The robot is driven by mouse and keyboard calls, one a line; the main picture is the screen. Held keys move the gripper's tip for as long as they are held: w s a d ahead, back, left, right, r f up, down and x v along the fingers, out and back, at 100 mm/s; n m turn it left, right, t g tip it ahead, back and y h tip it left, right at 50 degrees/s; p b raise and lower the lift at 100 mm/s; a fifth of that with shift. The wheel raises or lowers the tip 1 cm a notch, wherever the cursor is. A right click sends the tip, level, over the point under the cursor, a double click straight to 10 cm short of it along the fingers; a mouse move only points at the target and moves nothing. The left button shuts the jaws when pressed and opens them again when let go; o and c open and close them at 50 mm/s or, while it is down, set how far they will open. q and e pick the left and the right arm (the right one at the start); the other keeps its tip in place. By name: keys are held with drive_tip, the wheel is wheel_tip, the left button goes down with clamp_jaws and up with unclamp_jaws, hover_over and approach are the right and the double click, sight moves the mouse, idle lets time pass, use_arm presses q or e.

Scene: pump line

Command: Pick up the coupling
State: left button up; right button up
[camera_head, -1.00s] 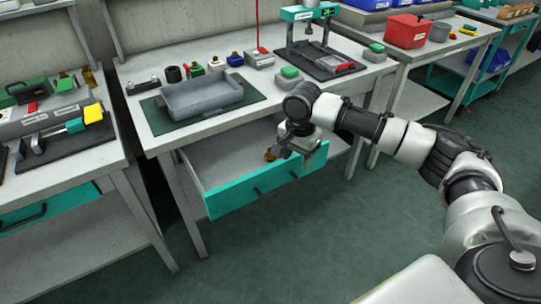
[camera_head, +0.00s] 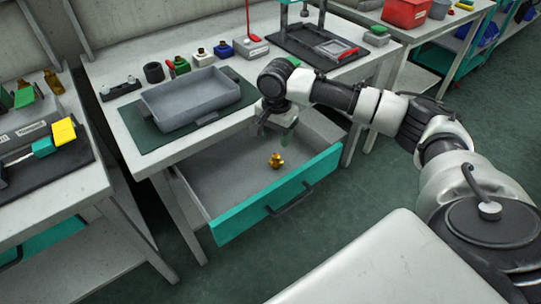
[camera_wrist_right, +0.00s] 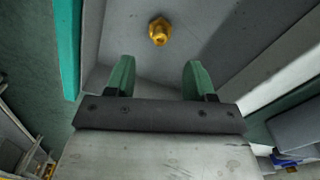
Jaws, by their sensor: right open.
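The coupling is a small brass fitting (camera_head: 276,160) lying on the floor of the open drawer (camera_head: 222,182), right of its middle. In the right wrist view the coupling (camera_wrist_right: 159,31) is beyond the fingertips, roughly centred between them. My right gripper (camera_head: 272,132) hangs over the back of the drawer, behind the coupling and apart from it. Its green-tipped fingers (camera_wrist_right: 158,75) are spread with nothing between them. My left gripper is not in view.
The drawer's teal front (camera_head: 275,195) and its walls surround the coupling. Above it, the bench holds a grey tray (camera_head: 190,98) on a green mat (camera_head: 150,137) and several small bottles. The drawer floor around the coupling is clear.

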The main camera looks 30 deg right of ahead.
sight(276, 156)
drive_tip(key=f, duration=0.3)
drive_tip(key=shift+s+f, duration=0.25)
drive_tip(key=shift+f, duration=0.15)
drive_tip(key=shift+w+f+b, duration=0.15)
drive_tip(key=shift+f+b, duration=0.25)
drive_tip(key=shift+f, duration=0.2)
drive_tip(key=f, duration=0.3)
drive_tip(key=f+b, duration=0.1)
drive_tip(key=shift+w+d+f, duration=0.2)
drive_tip(key=shift+w+d, duration=0.05)
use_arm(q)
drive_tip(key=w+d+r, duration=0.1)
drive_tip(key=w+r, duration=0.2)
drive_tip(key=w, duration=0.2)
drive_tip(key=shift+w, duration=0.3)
use_arm(e)
drive_tip(key=c, duration=0.7)
